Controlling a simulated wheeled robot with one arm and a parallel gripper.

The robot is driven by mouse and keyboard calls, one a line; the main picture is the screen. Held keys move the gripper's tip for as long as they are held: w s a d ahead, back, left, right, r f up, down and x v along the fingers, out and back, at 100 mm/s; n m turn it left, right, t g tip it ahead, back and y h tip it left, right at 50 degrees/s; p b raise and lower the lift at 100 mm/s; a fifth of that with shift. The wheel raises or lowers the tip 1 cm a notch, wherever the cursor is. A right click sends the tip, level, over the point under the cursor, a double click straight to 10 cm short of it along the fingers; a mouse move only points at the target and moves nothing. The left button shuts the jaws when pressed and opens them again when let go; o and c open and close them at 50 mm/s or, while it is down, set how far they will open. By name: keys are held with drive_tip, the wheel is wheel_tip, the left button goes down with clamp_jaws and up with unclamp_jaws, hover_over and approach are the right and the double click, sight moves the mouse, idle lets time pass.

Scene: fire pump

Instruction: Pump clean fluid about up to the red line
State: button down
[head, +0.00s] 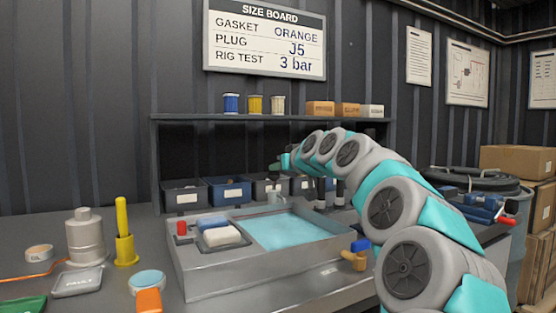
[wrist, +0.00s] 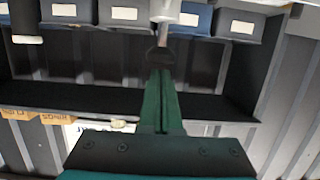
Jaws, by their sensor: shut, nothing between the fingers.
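A metal basin (head: 208,279) holds pale blue fluid (head: 296,231). A small pale tap-like fitting (head: 276,195) stands at its back edge. My gripper (head: 277,166) is above the back of the basin, partly screened by my arm. In the wrist view my gripper (wrist: 161,76) has its dark green fingers together, with nothing between them. A dark round knob (wrist: 158,57) on a light rod (wrist: 160,30) is just past the fingertips; I cannot tell if they touch. A pale cylindrical part (wrist: 165,9) is at the rod's far end. I cannot make out a red line.
Several bins (head: 229,190) line the back under a shelf (head: 180,117) with spools and boxes. A silver canister (head: 85,238) and yellow holder (head: 125,250) stand left. A vise (head: 485,210) is right.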

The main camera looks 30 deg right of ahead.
sight(277, 178)
idle(0.3)
wheel_tip(277, 178, down, 3)
drive_tip(key=shift+b, duration=1.25)
drive_tip(key=shift+r+p, duration=0.3)
drive_tip(key=shift+r, duration=0.2)
drive_tip(key=s+r, duration=0.5)
drive_tip(key=s, duration=0.4)
drive_tip(key=shift+s+d+r, duration=0.25)
drive_tip(key=shift+s+r, duration=0.1)
drive_tip(key=shift+s, duration=0.05)
drive_tip(key=shift+b, duration=0.3)
